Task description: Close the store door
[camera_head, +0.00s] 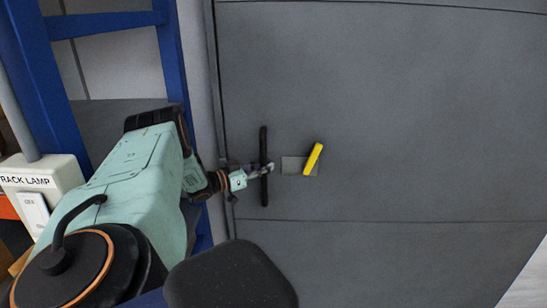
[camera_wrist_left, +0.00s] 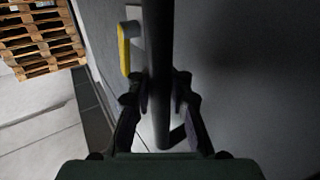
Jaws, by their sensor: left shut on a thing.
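The store door (camera_head: 400,120) is a large grey panel filling the middle and right of the head view. A black vertical bar handle (camera_head: 264,185) stands near its left edge. Just right of it is a yellow lever (camera_head: 313,159) on a small grey plate, tilted slightly from upright. My left gripper (camera_head: 264,170) is shut on the black bar handle. In the left wrist view, the dark bar (camera_wrist_left: 158,60) runs between the fingers of the gripper (camera_wrist_left: 160,100), and the yellow lever (camera_wrist_left: 124,50) shows beside it. My right gripper is not in view.
A blue frame (camera_head: 172,60) stands left of the door. A white box labelled "RACK LAMP" (camera_head: 45,180) is at the far left. Wooden pallets (camera_wrist_left: 40,40) lie at the upper left of the wrist view. Pale floor (camera_head: 527,285) shows at the lower right.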

